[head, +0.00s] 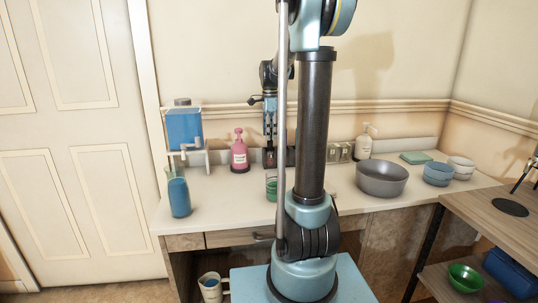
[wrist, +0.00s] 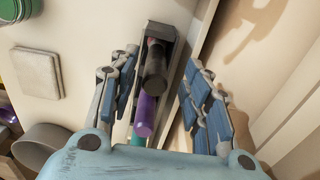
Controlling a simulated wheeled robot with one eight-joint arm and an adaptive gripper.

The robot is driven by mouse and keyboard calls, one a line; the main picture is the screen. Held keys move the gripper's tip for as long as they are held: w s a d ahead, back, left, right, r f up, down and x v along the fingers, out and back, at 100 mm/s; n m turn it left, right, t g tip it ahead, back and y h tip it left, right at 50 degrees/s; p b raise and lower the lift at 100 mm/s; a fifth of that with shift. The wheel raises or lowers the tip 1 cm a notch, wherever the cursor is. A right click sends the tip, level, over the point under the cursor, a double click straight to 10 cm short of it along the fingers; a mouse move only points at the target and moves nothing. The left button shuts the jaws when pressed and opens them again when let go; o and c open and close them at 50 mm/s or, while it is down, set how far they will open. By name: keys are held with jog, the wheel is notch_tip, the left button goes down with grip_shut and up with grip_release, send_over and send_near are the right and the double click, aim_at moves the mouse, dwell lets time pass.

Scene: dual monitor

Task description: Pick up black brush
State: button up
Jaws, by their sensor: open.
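In the wrist view, a black, round-ended handle (wrist: 155,68), which looks like the black brush, stands in a dark narrow holder (wrist: 178,45) beside the wall. Purple (wrist: 145,115) and teal handles are lined up beside it. My gripper (wrist: 160,92) is open, with one finger on each side of the row of handles. I see no contact with the black handle. In the head view my gripper (head: 270,128) points down over the back of the counter. There the brush cannot be made out, and my arm hides part of that area.
The wall lies close behind my gripper.

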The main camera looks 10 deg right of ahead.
aim_at(270, 148)
jog(key=shift+s+f, duration=0.2)
jog(key=shift+f, duration=2.05)
grip_shut()
